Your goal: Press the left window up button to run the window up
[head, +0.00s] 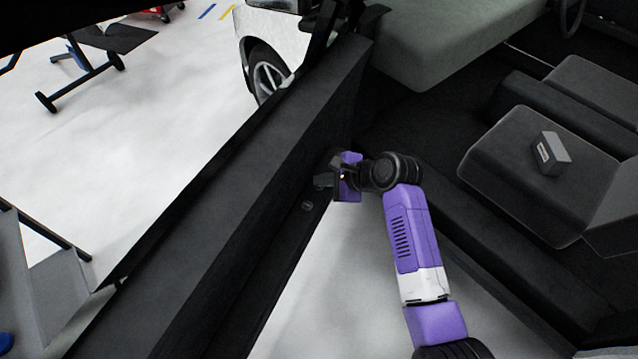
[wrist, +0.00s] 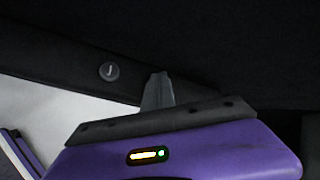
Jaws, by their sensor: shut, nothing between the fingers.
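A small round dark button (head: 307,206) with a light mark sits on the inner side of the black door (head: 215,190). I cannot read from the mark whether it is the window up button. It also shows in the wrist view (wrist: 109,71), left of my fingertips and a little above them. My gripper (head: 324,179) is beside the door panel, shut and empty, farther along the door than the button. In the wrist view its grey fingers (wrist: 158,92) are together and point towards the dark panel. They look apart from the button. No window glass can be made out.
The grey seat (head: 540,180) with a small grey box (head: 552,153) on it is at the right. A grey-green panel (head: 450,40) is at the top. White floor lies beyond the door, with another vehicle's wheel (head: 268,78) and a dark stand (head: 85,65).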

